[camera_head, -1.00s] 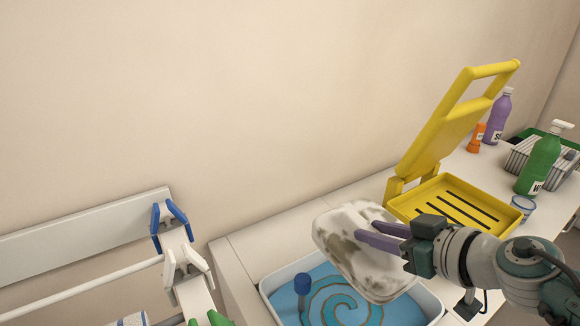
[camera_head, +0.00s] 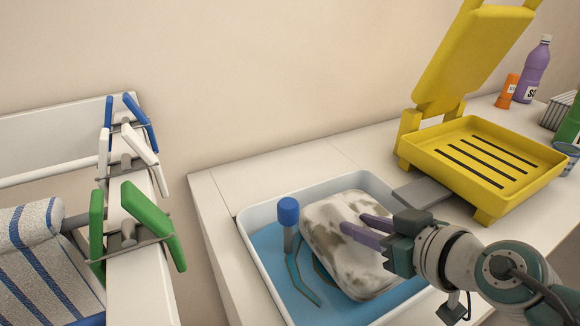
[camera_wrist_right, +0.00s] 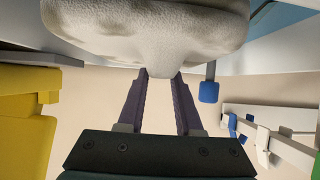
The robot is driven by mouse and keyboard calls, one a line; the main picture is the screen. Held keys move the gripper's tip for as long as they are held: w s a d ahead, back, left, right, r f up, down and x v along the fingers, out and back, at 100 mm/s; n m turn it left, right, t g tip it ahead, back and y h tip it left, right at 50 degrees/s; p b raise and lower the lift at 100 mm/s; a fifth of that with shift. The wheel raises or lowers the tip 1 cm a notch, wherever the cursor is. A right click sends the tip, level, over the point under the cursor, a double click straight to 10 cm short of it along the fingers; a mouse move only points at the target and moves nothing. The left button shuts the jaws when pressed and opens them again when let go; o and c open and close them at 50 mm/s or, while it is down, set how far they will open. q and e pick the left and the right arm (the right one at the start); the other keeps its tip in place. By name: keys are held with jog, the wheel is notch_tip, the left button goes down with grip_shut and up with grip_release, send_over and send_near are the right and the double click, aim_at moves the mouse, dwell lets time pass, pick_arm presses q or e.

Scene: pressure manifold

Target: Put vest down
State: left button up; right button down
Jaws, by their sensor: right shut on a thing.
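The vest (camera_head: 338,250) is a folded white cloth bundle with brown stains. My right gripper (camera_head: 362,230) is shut on its right side, with purple fingers on the cloth. The vest is over the right part of a white basin (camera_head: 242,230) with blue water (camera_head: 270,255). It looks low, but I cannot tell whether it touches the water or the bottom. In the right wrist view the vest (camera_wrist_right: 150,30) fills the top, at the tips of the fingers (camera_wrist_right: 160,78). My left gripper is not in view.
A blue-topped post (camera_head: 288,212) stands in the basin beside the vest. A yellow press (camera_head: 480,165) with raised lid stands right of the basin. A rack with blue, white and green clips (camera_head: 150,222) and a striped cloth (camera_head: 45,265) is at left. Bottles (camera_head: 533,70) stand at the back right.

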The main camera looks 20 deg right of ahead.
jog(key=shift+d+f, duration=0.1)
jog(key=shift+f, duration=0.5)
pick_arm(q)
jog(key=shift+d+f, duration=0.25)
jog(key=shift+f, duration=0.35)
pick_arm(e)
jog(key=shift+r, duration=0.1)
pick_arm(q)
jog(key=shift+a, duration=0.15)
pick_arm(e)
jog(key=shift+f+b, duration=0.45)
jog(key=shift+f, duration=0.15)
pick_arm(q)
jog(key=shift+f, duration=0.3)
pick_arm(e)
jog(key=c, duration=0.6)
grip_release()
